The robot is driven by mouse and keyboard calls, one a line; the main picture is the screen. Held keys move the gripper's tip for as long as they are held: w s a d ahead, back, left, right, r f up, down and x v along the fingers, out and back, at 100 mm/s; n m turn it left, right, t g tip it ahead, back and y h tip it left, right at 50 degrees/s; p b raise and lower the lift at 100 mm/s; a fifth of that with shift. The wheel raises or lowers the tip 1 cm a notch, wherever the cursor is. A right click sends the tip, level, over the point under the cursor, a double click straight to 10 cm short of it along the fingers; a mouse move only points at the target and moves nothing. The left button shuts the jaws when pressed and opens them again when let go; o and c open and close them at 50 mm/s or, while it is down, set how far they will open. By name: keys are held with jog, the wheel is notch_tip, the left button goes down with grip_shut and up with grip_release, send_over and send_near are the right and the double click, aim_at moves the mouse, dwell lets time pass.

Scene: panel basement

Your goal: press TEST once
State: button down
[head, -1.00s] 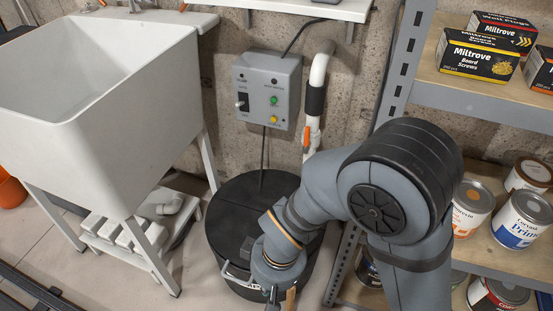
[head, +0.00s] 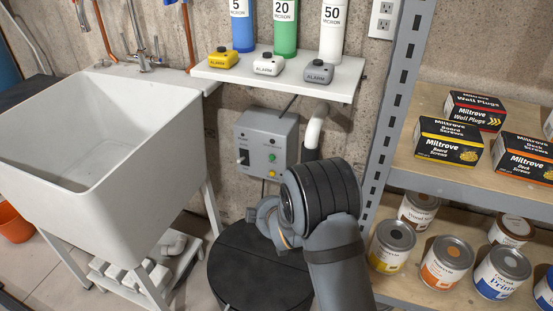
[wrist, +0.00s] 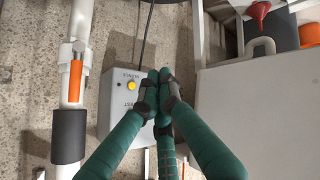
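A grey control box (head: 265,140) is on the concrete wall below the white shelf. It has a black toggle switch (head: 243,157) on the left, a green button (head: 272,158) and a yellow button (head: 272,173) below it. In the wrist view the box (wrist: 117,88) appears upside down, with SILENCE lettering by the yellow button (wrist: 131,86) and TEST lettering (wrist: 130,105) beside my fingers. The green button is hidden there. My gripper (wrist: 163,76) has its green, dark-tipped fingers together, empty, in front of the box. Contact cannot be told. The head view hides the fingertips behind my arm.
A white pipe (head: 314,128) runs close right of the box. A black round lid (head: 255,270) lies below. A white sink (head: 110,150) stands left, and metal shelving (head: 385,110) with boxes and cans stands right. The white shelf (head: 290,75) holds three ALARM units and filter cylinders.

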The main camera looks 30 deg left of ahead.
aim_at(272, 158)
jog(key=w+a+r+n+t+y, duration=0.1)
jog(key=a+r+n+y, duration=0.1)
jog(key=r+n, duration=0.4)
jog(key=shift+w+a+y, duration=0.2)
jog(key=shift+a+y, duration=0.1)
jog(key=shift+a, duration=0.5)
jog(key=shift+w+a+p, duration=0.35)
jog(key=shift+w, duration=1.1)
jog(key=shift+w+a+p, duration=0.3)
jog(key=shift+w+p, duration=0.05)
jog(key=shift+w, duration=1.05)
jog(key=shift+w+a+p, duration=0.35)
jog(key=shift+w, duration=1.1)
jog(key=shift+f, duration=0.1)
jog(key=shift+w+a+b, duration=0.15)
jog(key=shift+w+b, duration=0.2)
